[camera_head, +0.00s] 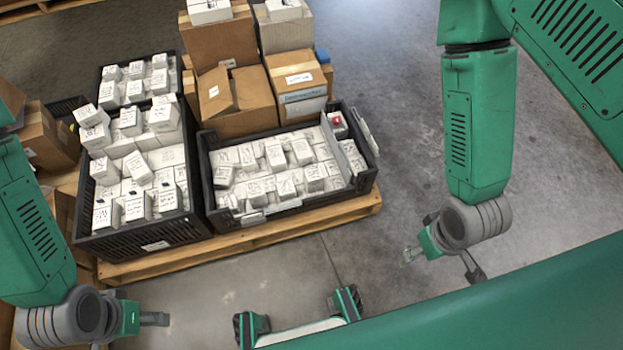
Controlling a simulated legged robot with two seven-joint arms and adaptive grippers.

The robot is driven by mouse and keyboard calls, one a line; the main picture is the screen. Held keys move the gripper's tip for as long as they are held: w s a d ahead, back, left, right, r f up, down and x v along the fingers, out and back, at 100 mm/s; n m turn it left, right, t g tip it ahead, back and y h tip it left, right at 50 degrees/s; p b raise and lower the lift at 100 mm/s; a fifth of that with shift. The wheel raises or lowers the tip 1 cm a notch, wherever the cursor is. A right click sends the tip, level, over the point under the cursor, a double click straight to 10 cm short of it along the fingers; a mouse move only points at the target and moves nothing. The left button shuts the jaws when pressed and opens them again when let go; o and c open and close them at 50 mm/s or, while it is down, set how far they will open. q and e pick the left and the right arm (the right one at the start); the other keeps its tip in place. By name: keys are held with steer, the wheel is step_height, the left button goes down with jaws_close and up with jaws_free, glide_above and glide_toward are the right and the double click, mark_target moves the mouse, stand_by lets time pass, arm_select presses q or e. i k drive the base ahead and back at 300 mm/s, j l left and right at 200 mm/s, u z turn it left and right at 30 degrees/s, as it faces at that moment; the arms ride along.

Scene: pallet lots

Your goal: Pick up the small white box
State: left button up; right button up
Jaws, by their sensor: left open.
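Several small white boxes with dark markings fill the black crates on the pallet, so I cannot tell which one the task means. One white box (275,155) lies among others in the right black crate (290,208). Another white box (138,167) is in the left black crate (125,238). My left gripper (150,319) is open and empty at the lower left, in front of the pallet and apart from the boxes. My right gripper (440,262) is over the floor right of the pallet, its fingers spread and empty.
The wooden pallet (250,237) carries the crates. Cardboard boxes (235,100) stack behind the right crate, with white boxes (208,10) on top. A third black crate (160,72) stands behind the left one. More cardboard (45,135) sits at the left. The floor at right is clear.

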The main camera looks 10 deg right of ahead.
mark_target(249, 162)
steer(key=i+l+z, duration=0.5)
steer(key=i+l, duration=0.3)
steer(key=l, duration=0.15)
